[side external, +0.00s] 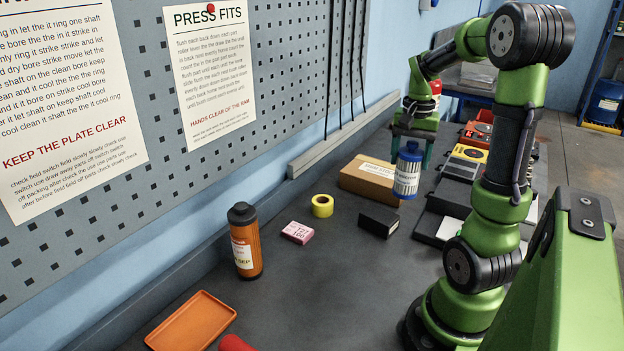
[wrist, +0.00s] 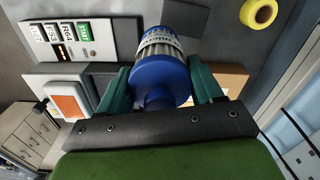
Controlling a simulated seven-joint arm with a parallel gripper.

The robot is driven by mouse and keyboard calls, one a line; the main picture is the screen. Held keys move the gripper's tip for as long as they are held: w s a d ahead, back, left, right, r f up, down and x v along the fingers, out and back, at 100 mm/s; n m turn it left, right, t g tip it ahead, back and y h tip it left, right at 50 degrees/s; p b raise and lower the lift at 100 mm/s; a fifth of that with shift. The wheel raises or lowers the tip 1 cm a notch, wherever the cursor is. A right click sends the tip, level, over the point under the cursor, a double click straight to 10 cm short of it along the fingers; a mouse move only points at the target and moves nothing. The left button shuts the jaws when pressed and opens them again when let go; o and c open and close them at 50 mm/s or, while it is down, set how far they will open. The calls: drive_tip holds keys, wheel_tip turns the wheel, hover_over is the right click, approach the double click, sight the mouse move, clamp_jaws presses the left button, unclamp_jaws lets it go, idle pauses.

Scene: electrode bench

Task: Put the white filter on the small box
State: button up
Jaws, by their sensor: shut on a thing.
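The white filter (side external: 406,180), a cylinder with blue ends and a pale printed band, hangs upright in my gripper (side external: 410,150). In the wrist view the filter (wrist: 158,48) lies between my two teal fingers (wrist: 160,88), shut on its blue end. In the side view it is in front of the right end of a cardboard box (side external: 362,178); I cannot tell the exact gap below it. A small pink box (side external: 298,232) and a small black box (side external: 378,222) stand on the bench to the left and lower left of it. Which one is the small box is unclear.
A yellow tape roll (side external: 322,206) lies behind the pink box. An orange bottle (side external: 246,248) stands at left, beyond an orange tray (side external: 192,322) and a red object (side external: 236,343). Meters and trays (side external: 466,158) line the right side. Bare bench lies around the small boxes.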

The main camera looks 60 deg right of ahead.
drive_tip(key=w+d+f, duration=0.5)
drive_tip(key=w+d, duration=0.4)
drive_tip(key=d, duration=0.3)
drive_tip(key=shift+w+d, duration=0.25)
drive_tip(key=shift+w, duration=0.1)
drive_tip(key=shift+f, duration=0.1)
drive_tip(key=o, duration=1.2)
drive_tip(key=shift+o, duration=0.2)
